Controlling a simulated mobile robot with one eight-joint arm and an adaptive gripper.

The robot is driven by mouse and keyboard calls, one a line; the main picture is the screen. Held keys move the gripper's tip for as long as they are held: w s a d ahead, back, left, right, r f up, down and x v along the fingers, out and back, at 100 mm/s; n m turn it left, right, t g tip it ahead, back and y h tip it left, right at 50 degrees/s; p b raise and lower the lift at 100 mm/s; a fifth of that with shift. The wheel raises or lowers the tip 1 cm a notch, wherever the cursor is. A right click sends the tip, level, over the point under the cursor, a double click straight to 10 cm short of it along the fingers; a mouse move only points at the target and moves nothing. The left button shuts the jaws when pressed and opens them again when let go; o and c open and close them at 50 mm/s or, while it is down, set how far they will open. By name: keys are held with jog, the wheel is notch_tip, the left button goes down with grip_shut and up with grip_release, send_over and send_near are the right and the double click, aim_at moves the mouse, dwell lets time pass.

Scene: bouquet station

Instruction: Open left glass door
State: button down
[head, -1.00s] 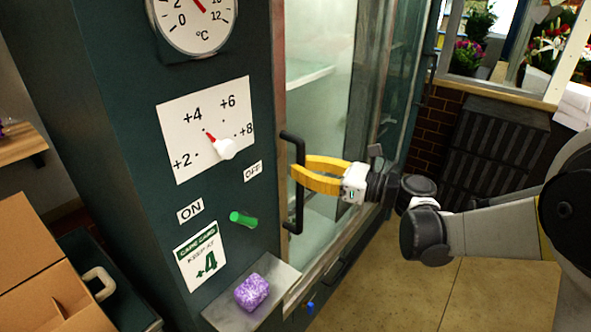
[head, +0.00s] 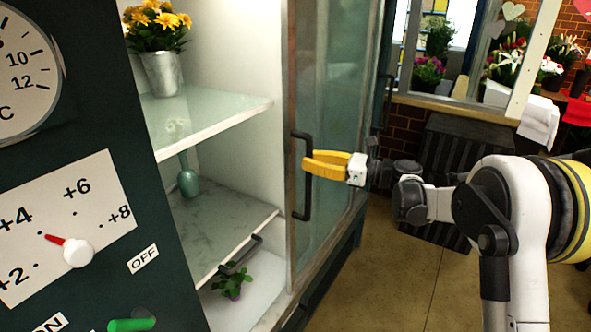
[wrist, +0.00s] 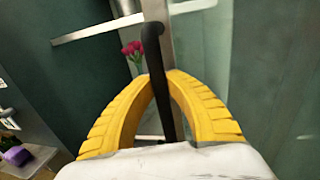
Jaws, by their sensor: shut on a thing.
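The left glass door (head: 335,110) has a grey metal edge and a black bar handle (head: 303,202). It stands slid to the right, leaving a wide opening on its left. My gripper (head: 308,165) has yellow fingers and is shut on the handle, about halfway along it. In the wrist view the fingers (wrist: 157,80) close around the dark handle (wrist: 155,50), with their tips partly behind it.
Inside the cooler are a glass shelf (head: 210,120), a pot of yellow flowers (head: 163,70), a green vase (head: 188,180) and a small plant (head: 232,284). The dial panel (head: 60,230) is left of the opening. Floor (head: 395,270) is clear below my arm.

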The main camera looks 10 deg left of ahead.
jog(key=w+d+p, duration=0.1)
jog(key=w+d, duration=0.3)
jog(key=w, duration=0.7)
jog(key=shift+w+d, duration=0.25)
jog(key=shift+d, duration=0.15)
jog(key=c, duration=1.4)
grip_release()
jog(key=shift+o, duration=0.2)
jog(key=s+d, duration=0.2)
jog(key=d, duration=0.9)
jog(key=shift+s+d, duration=0.2)
jog(key=shift+d, duration=0.2)
jog(key=shift+r, duration=0.1)
